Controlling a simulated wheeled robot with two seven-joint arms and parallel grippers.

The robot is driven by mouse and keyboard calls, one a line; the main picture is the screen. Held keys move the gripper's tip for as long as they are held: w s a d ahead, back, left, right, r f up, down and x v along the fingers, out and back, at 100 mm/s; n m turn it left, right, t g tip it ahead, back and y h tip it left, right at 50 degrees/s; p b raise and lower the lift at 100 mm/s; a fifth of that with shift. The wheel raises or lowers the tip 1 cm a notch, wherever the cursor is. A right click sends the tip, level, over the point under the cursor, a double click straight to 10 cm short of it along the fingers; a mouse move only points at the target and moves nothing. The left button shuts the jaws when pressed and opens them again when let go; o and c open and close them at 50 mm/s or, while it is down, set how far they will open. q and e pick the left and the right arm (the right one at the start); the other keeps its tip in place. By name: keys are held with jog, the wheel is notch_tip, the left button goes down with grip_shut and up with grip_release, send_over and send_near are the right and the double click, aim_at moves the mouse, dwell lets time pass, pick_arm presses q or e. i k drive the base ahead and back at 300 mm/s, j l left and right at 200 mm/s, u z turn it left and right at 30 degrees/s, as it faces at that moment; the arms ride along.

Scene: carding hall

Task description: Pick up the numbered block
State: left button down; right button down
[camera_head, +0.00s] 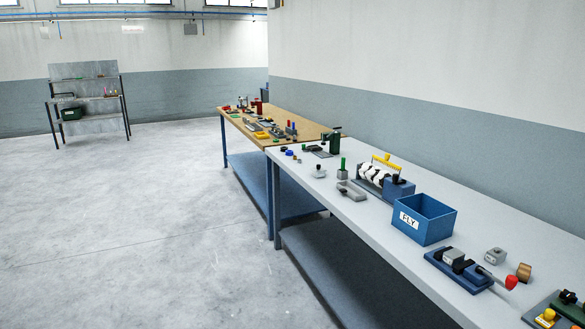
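A small light grey block (495,256) with a dark mark on it lies on the grey-topped table (372,240), right of the blue box. The mark is too small to read, so I cannot tell if it is the numbered block. Neither of my grippers shows in this view.
The open blue box (424,219) bears a white label. A blue device with a red-tipped handle (460,268), a brown cylinder (524,272) and a yellow-handled roller device (383,178) are close by. A wooden-topped table (240,118) adjoins; the floor at left is clear.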

aim_at(455, 257)
jog(key=z, duration=1.3)
